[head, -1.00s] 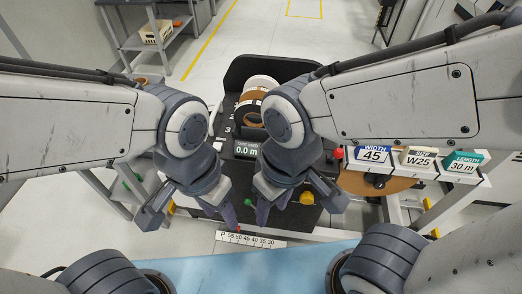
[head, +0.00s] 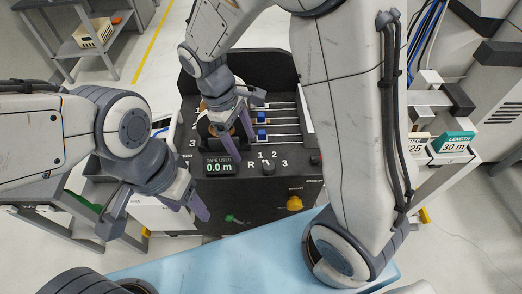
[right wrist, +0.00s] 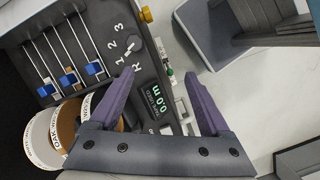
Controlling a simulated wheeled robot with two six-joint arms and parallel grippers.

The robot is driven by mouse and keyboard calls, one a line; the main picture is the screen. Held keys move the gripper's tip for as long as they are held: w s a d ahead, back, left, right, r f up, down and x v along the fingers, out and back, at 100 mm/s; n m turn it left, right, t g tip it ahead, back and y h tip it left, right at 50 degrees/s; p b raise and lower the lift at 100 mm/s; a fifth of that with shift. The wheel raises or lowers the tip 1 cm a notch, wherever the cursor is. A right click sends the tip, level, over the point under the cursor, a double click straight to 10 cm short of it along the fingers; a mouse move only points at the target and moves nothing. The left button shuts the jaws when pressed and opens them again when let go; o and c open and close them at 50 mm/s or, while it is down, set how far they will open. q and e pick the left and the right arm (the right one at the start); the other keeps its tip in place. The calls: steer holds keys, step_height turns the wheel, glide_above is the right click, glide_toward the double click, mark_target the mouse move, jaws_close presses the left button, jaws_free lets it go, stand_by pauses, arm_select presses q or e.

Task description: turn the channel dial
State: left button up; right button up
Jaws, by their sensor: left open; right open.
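The channel dial (head: 268,167) is a small dark knob on the front of the black machine, with R, 1, 2 and 3 marked around it. It also shows in the right wrist view (right wrist: 129,46); its exact pointing is hard to read. My right gripper (head: 243,147) is open and empty, above the machine by the tape display, left of the dial. In the right wrist view its fingers (right wrist: 162,75) lie over the display side, apart from the dial. My left gripper (head: 155,224) is open and empty, low at the machine's left.
The display (head: 219,163) reads 0.0 m. Blue sliders on rails (head: 262,134) lie behind the dial. A yellow knob (head: 294,203) and a green knob (head: 232,218) are in front. Tape rolls (right wrist: 65,125) stand beside the rails. A green 30 m sign (head: 454,143) is at right.

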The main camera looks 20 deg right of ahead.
steer(key=g+h+b, duration=0.1)
glide_toward(269, 165)
step_height(269, 165, up, 2)
steer(key=a, duration=0.1)
steer(key=shift+n, duration=0.4)
steer(key=x, duration=1)
steer(key=shift+w+d+f, duration=0.25)
steer(key=shift+f, duration=0.1)
steer(key=shift+p, duration=0.3)
jaws_close()
